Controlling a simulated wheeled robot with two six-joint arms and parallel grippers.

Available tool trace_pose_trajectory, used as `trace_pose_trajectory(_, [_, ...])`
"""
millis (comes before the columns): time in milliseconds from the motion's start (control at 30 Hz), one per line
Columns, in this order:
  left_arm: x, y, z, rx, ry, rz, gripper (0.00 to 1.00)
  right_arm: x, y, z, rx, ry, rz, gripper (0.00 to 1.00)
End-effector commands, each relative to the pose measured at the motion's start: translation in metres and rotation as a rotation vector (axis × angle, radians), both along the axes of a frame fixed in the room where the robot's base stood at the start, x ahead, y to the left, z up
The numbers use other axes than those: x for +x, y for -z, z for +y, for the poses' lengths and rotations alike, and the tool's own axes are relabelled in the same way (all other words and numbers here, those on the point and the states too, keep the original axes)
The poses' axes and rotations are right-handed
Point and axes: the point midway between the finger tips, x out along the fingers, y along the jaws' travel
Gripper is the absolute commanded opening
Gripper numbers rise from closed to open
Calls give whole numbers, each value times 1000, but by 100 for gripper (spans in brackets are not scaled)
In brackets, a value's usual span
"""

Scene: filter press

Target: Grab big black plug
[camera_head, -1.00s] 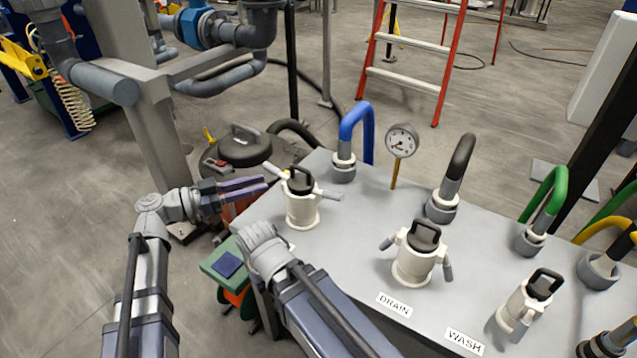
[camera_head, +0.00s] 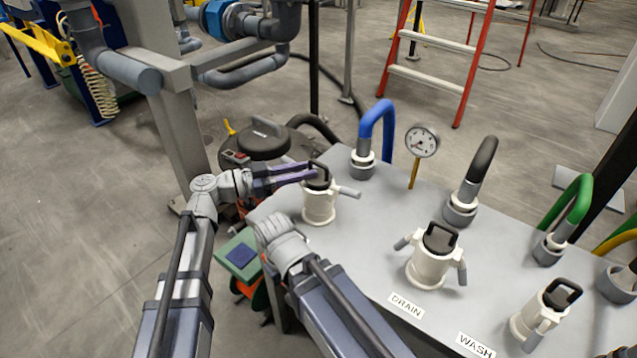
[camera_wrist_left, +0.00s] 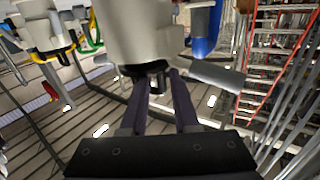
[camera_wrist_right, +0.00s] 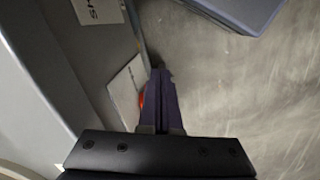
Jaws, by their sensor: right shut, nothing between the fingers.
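A black plug with a loop handle (camera_head: 319,167) sits in the leftmost cream coupling (camera_head: 319,204) on the grey table. My left gripper (camera_head: 308,175) is at this plug from the left, its two purple fingers apart. In the left wrist view the black handle (camera_wrist_left: 157,82) shows between the fingertips, with a small gap visible on each side. Similar black plugs sit in the DRAIN coupling (camera_head: 441,237) and the WASH coupling (camera_head: 563,292). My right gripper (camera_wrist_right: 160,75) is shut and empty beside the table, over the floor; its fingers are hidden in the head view.
Behind the coupling stand a blue hose (camera_head: 386,122), a pressure gauge (camera_head: 422,140) and a black hose (camera_head: 482,162). The leftmost coupling has side levers (camera_head: 348,191). A dark round drum (camera_head: 262,142) is beyond the table's left edge.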

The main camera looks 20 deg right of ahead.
Motion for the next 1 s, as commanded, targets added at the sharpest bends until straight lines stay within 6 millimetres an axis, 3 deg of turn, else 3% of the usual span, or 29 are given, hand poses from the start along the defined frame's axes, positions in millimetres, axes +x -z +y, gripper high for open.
trace_pose_trajectory(400, [5, -1, -49, 0, 2, 0, 29, 0, -1, 0, 0, 0, 0, 0])
trace_pose_trajectory(633, [5, -1, -50, 0, 0, 0, 29, 0, -1, 0, 0, 0, 0, 0])
trace_pose_trajectory(900, [5, -1, -50, 0, 0, 0, 0, 0, -1, 0, 0, 0, 0, 0])
trace_pose_trajectory(1000, [5, -1, -50, 0, 0, 0, 0, 0, -1, 0, 0, 0, 0, 0])
